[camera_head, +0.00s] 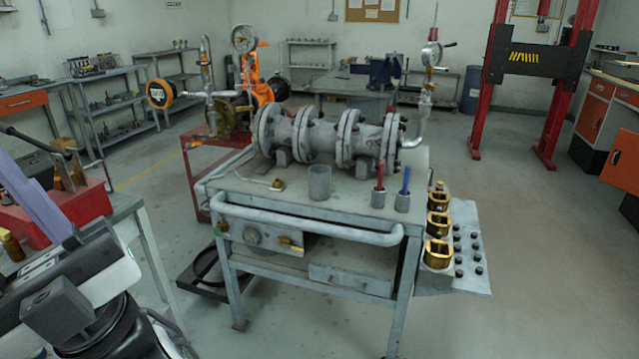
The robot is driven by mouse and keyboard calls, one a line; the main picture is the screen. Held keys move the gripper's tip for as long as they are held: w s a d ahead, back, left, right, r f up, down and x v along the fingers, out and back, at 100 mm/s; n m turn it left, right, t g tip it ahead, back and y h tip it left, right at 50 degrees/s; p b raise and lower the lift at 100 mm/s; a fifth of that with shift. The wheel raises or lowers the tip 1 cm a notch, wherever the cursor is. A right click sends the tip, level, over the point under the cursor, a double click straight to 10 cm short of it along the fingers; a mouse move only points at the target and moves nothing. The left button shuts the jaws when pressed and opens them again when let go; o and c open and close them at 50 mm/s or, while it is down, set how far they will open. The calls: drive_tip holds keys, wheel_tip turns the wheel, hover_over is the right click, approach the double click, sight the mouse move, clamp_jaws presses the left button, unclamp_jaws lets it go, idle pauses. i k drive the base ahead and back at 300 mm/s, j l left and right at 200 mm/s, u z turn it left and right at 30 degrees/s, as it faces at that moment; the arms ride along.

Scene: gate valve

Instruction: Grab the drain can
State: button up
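The likely drain can is a plain grey open-topped cylinder (319,183). It stands upright on the top of the grey metal cart (345,210), near its front edge, in front of the flanged valve body (330,140). Nothing touches it, and its inside is too small to make out. Grey and black parts at the lower left look like my arm. I cannot make out gripper fingers among them, and nothing of mine is near the can.
Two smaller grey cups hold a red-handled tool (380,178) and a blue-handled tool (405,183), right of the can. A small brass-ended part (276,184) lies left of it. A rail (310,230) runs along the cart's front. A side shelf carries brass fittings (438,254).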

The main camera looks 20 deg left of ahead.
sight(320, 183)
drive_tip(key=i+j, duration=0.2)
drive_tip(key=j, duration=0.15)
drive_tip(key=i+j, duration=0.15)
drive_tip(key=j, duration=0.2)
drive_tip(key=i+j, duration=0.2)
drive_tip(key=j, duration=0.15)
drive_tip(key=i+j+z, duration=0.1)
drive_tip(key=j, duration=0.25)
drive_tip(key=i+j, duration=0.25)
drive_tip(key=j, duration=0.15)
drive_tip(key=i+j, duration=0.2)
drive_tip(key=j, duration=0.15)
drive_tip(key=i+j, duration=0.15)
drive_tip(key=j, duration=0.2)
drive_tip(key=i, duration=0.5)
